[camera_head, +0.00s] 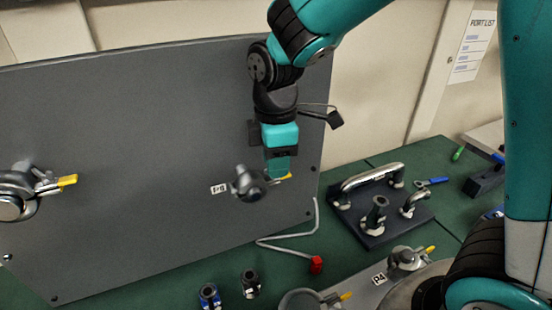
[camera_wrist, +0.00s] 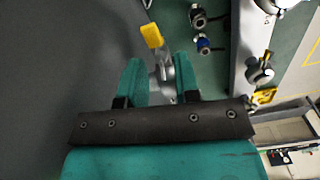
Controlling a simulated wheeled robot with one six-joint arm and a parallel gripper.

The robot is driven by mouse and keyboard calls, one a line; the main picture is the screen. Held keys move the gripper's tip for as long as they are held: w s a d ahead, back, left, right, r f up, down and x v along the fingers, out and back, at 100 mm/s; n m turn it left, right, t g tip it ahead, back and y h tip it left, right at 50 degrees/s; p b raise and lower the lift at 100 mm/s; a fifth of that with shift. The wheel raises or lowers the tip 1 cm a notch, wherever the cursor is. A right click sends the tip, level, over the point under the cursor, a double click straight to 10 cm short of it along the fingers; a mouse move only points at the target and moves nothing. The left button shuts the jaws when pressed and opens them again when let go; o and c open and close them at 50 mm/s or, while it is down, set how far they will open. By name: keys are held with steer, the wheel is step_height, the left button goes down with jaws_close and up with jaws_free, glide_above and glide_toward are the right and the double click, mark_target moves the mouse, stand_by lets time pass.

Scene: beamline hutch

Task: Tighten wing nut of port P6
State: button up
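A metal port fitting (camera_head: 248,184) sticks out of the grey upright panel, beside a small white label (camera_head: 220,189) too blurred to read surely. A yellow-tipped wing nut (camera_head: 286,177) shows at its right, partly behind my gripper (camera_head: 278,166). In the wrist view, my gripper (camera_wrist: 158,72) has its two teal fingers apart. The metal clamp (camera_wrist: 166,74) shows in the gap between them. The yellow wing (camera_wrist: 151,36) lies beyond the fingertips, near the left finger. I cannot tell whether either finger touches the clamp.
Another clamped port (camera_head: 22,192) is at the panel's left. On the green bench (camera_head: 205,270) stand two small fittings (camera_head: 250,283), a dark plate with pipe parts (camera_head: 385,232) and a P4 fitting (camera_head: 404,260). A grey hooked rod with a red end (camera_head: 315,264) lies below the panel.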

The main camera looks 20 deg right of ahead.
steer(key=shift+f, duration=0.3)
jaws_close()
steer(key=shift+m, duration=2.3)
jaws_free()
